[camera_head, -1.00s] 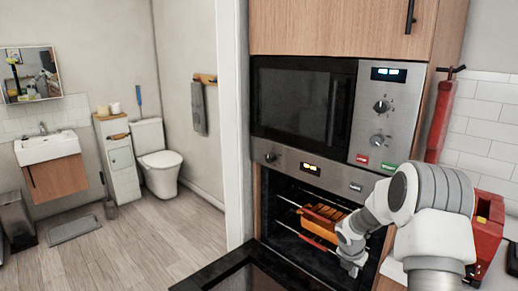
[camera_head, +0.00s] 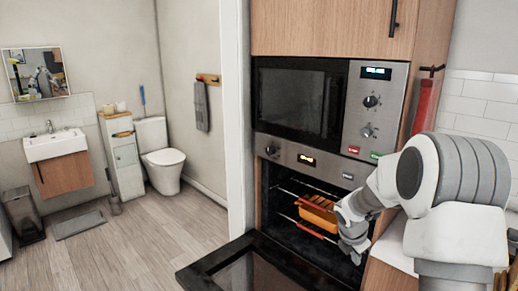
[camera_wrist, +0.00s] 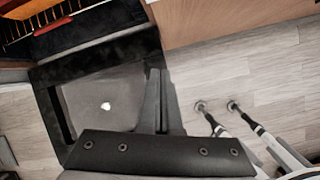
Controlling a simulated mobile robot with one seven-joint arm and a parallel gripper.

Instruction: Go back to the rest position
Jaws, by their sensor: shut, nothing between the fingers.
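My gripper (camera_wrist: 157,100) is shut and empty in the wrist view. Its fingers are together above the lowered oven door (camera_wrist: 48,110), with the floor beyond. In the head view my white and grey arm reaches in from the right, and my wrist is in front of the right side of the open oven (camera_head: 277,185). The fingertips cannot be made out there. An orange dish (camera_head: 318,213) with food in it sits on the oven rack, apart from my gripper. The oven door (camera_head: 215,272) hangs open at the bottom.
A microwave (camera_head: 300,100) sits above the oven in a wooden cabinet (camera_head: 330,28). Open floor (camera_head: 130,240) lies at the left, with a toilet (camera_head: 160,158) and washbasin (camera_head: 56,145) beyond.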

